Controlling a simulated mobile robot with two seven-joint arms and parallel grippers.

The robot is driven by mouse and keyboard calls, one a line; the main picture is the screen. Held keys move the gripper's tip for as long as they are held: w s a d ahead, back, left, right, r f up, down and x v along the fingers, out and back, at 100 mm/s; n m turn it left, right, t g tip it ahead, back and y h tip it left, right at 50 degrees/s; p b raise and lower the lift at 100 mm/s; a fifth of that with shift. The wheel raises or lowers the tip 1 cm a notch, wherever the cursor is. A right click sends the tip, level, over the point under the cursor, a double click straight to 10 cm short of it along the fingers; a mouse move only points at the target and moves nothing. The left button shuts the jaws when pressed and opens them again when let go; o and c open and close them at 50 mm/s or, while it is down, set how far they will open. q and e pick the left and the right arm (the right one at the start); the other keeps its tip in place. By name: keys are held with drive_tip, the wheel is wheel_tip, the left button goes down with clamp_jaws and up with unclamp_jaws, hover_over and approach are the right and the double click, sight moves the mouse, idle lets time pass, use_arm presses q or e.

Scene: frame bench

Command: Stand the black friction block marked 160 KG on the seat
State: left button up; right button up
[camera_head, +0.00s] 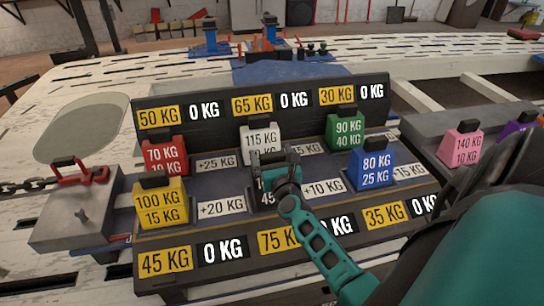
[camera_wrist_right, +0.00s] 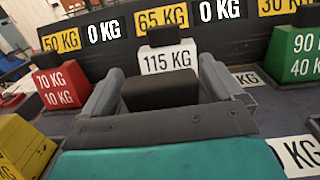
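A dark block with a white label (camera_head: 267,198) stands in the front middle of the black bench, under my right gripper (camera_head: 274,160). Most of its label is hidden, so I cannot read 160 KG on it. In the right wrist view, my right gripper (camera_wrist_right: 160,85) has one grey finger on each side of a black handle (camera_wrist_right: 160,90), close to it. I cannot tell whether the fingers press on it. No other block in view reads 160 KG, and I cannot tell which surface is the seat. My left gripper is not in view.
Around it stand a yellow block (camera_head: 161,205), red block (camera_head: 166,157), white 115 KG block (camera_head: 261,138), green block (camera_head: 345,130) and blue block (camera_head: 371,170). A pink block (camera_head: 460,146) stands right. A panel (camera_head: 210,126) with weight labels rises behind.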

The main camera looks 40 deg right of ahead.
drive_tip(key=shift+o, duration=0.4)
drive_tip(key=shift+s+f, duration=0.1)
drive_tip(key=shift+f, duration=0.2)
drive_tip(key=v, duration=1.2)
drive_tip(key=shift+s+a+r, duration=0.2)
drive_tip(key=shift+s, duration=0.15)
